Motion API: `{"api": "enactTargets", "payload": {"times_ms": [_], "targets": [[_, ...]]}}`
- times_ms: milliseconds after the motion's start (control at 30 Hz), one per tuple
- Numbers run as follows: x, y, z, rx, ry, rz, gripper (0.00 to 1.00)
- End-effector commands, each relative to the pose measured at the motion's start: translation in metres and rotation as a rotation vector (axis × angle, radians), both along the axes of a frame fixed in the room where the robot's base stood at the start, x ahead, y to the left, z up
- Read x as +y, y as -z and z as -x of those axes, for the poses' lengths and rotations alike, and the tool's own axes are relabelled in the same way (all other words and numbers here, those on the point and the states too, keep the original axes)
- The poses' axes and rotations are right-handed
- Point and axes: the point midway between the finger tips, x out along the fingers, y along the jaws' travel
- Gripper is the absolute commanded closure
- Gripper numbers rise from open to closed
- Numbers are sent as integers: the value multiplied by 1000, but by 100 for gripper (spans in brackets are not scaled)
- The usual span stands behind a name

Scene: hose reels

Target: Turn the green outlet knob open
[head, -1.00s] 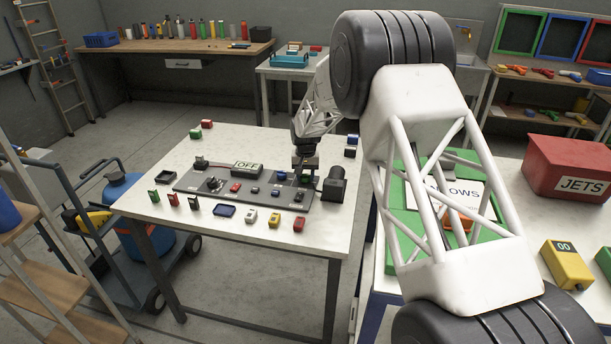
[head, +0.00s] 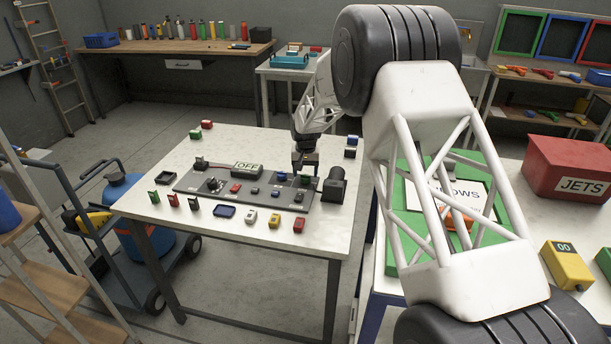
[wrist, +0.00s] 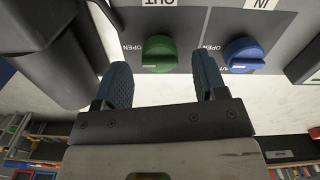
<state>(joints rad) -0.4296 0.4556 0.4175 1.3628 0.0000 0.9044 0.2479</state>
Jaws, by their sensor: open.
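The green outlet knob (wrist: 158,53) is on the dark panel, below an upside-down OUT label (wrist: 158,2) in the wrist view. The word OPEN (wrist: 132,48) is printed to its left in that view. It is small in the head view (head: 305,180), just below my gripper. My gripper (wrist: 162,64) is open and empty. Its two blue fingertips lie to either side of the green knob in the picture, and I see no contact. In the head view my gripper (head: 305,170) is over the right end of the panel (head: 228,195).
A blue knob (wrist: 243,53) under an IN label is just right of my right finger. A dark cylinder (head: 335,184) stands close to the right of the panel.

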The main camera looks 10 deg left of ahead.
Motion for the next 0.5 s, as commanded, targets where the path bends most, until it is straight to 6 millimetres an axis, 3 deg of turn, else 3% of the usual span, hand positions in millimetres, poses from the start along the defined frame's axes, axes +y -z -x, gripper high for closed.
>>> {"api": "enactTargets", "payload": {"times_ms": [300,500], "targets": [[0,-40,0,0,0,0,35],[0,-57,0,0,0,0,35]]}}
